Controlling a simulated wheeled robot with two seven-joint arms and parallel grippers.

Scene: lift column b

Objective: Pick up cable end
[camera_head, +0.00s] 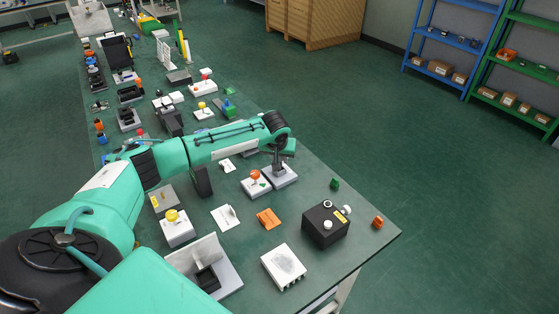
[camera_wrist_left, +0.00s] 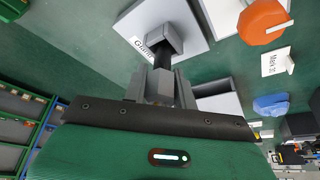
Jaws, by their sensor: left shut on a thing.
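My left gripper (camera_head: 278,158) reaches in from the left and points down at a pale square block (camera_head: 281,176) on the table. In the left wrist view the gripper (camera_wrist_left: 161,82) is shut on a short dark piece (camera_wrist_left: 163,62), which I take for the cable end; no trailing cable shows. The piece runs to a grey square socket (camera_wrist_left: 158,32) on a white plate (camera_wrist_left: 190,12) with a printed label. The fingers hide part of the held piece, and I cannot tell whether it is still seated in the socket. My right gripper is not in view.
A white block with an orange knob (camera_head: 255,177) stands close beside it on the left. A black box (camera_head: 326,224) with white knobs, an orange piece (camera_head: 268,218) and a white box (camera_head: 284,265) lie nearer the front. Many fixtures fill the table (camera_head: 357,230) farther back.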

